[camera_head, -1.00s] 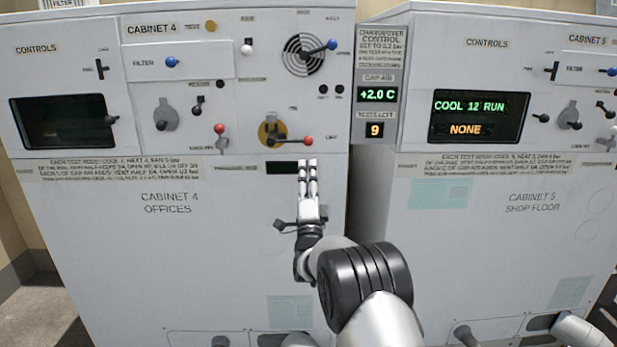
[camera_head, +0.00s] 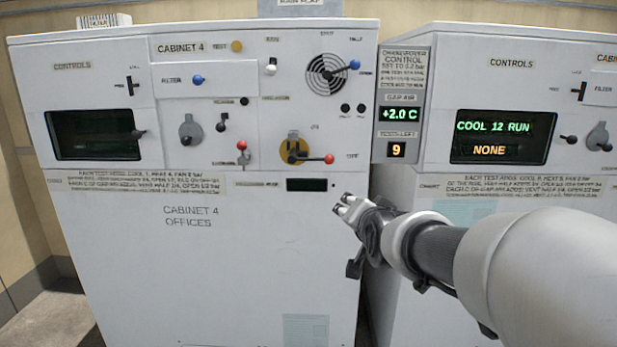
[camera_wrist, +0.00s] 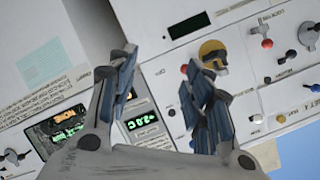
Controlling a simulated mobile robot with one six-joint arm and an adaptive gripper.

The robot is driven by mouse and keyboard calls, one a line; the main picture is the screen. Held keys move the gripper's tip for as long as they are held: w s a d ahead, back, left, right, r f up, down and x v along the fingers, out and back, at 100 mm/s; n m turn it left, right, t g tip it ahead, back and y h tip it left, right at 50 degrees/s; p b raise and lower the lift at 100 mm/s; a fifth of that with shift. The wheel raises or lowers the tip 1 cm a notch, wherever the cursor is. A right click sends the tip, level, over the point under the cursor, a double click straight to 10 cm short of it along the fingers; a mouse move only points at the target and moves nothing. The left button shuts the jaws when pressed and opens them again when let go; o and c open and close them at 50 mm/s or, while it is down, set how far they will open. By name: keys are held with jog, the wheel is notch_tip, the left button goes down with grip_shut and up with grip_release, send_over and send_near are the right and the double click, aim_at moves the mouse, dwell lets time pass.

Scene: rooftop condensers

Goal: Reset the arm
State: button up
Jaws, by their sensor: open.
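My gripper (camera_head: 347,204) hangs in the air in front of the right edge of Cabinet 4 (camera_head: 200,260), below the small dark display (camera_head: 306,185). In the wrist view my gripper (camera_wrist: 160,88) has its two dark-padded fingers apart, with nothing held between them. The red-knobbed lever on the yellow disc (camera_head: 293,150) is above and left of the gripper in the head view and points right. In the wrist view this yellow disc (camera_wrist: 212,52) shows partly behind one finger. My arm comes in from the right.
Cabinet 5 (camera_head: 430,310) stands to the right, partly behind my arm; its screen (camera_head: 502,137) reads COOL 12 RUN and NONE. The changeover panel (camera_head: 402,75) between the cabinets shows +2.0 C and 9. Cabinet 4's screen (camera_head: 95,134) is dark. Bare floor (camera_head: 60,320) shows at lower left.

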jog(key=s+d+f+n+g, duration=0.1)
jog(key=s+f+n+g, duration=0.1)
jog(key=s, duration=1)
jog(key=s+d+f+n+g, duration=0.1)
jog(key=s+f+g, duration=0.3)
jog(key=s, duration=0.9)
jog(key=s+d+f+n+g+h, duration=0.1)
jog(key=s+d+f+n+g, duration=0.1)
jog(key=s+f, duration=0.5)
jog(key=s+n+g, duration=0.1)
jog(key=s+n, duration=0.1)
jog(key=s, duration=0.3)
jog(key=shift+s+f, duration=0.25)
jog(key=shift+s, duration=0.1)
